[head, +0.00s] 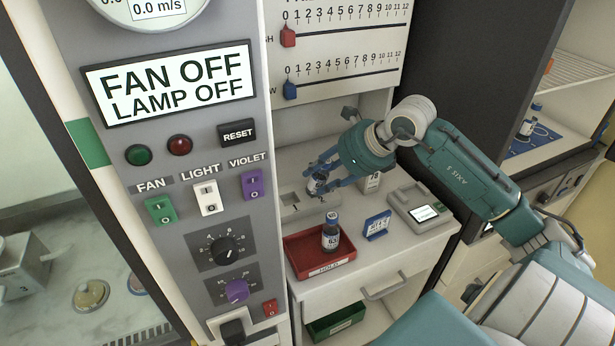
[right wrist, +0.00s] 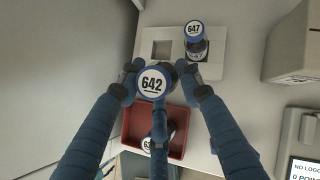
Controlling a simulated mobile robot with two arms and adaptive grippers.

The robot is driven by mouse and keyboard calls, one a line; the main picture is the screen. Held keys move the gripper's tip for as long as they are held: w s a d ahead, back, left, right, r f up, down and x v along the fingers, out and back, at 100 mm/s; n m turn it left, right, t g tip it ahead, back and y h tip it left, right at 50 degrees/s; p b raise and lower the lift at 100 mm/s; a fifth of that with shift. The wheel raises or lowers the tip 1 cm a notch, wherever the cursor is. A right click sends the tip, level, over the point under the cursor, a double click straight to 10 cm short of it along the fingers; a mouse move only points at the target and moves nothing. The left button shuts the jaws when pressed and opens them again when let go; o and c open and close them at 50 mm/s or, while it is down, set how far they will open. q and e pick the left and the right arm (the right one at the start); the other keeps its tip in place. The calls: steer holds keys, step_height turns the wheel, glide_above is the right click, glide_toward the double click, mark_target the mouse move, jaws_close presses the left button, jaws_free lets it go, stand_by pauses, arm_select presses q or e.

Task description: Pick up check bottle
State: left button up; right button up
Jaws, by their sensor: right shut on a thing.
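My right gripper (head: 322,183) is over the white counter, beside the rack. In the right wrist view the gripper (right wrist: 155,80) has its fingers shut around a bottle with a blue-rimmed white cap marked 642 (right wrist: 152,84). A second bottle, marked 647 (right wrist: 195,38), stands upright in the right well of the pale rack (right wrist: 153,34); the left well is empty. No bottle in view is labelled "check". My left gripper is not in view.
A blue sign (head: 377,225) and a scale-like device (head: 418,208) with a screen stand right of the tray. A pale box (head: 369,183) is behind them. The control panel (head: 195,190) rises at the left. A green bin (head: 336,320) sits below.

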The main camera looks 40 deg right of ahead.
steer(key=s+d+b, duration=0.1)
steer(key=s, duration=0.2)
steer(key=s+d+b, duration=0.1)
steer(key=s, duration=0.2)
steer(key=s+b, duration=0.1)
steer(key=s, duration=0.2)
steer(key=shift+s+d+f, duration=0.15)
steer(key=shift+s+d, duration=0.05)
steer(key=shift+d, duration=0.2)
steer(key=shift+c, duration=0.2)
steer(key=s+g, duration=0.1)
steer(key=s+d+r+g, duration=0.1)
steer(key=s, duration=0.1)
steer(key=s+r+g+h, duration=0.1)
steer(key=s, duration=0.1)
steer(key=shift+d+r, duration=0.15)
steer(key=shift+d, duration=0.15)
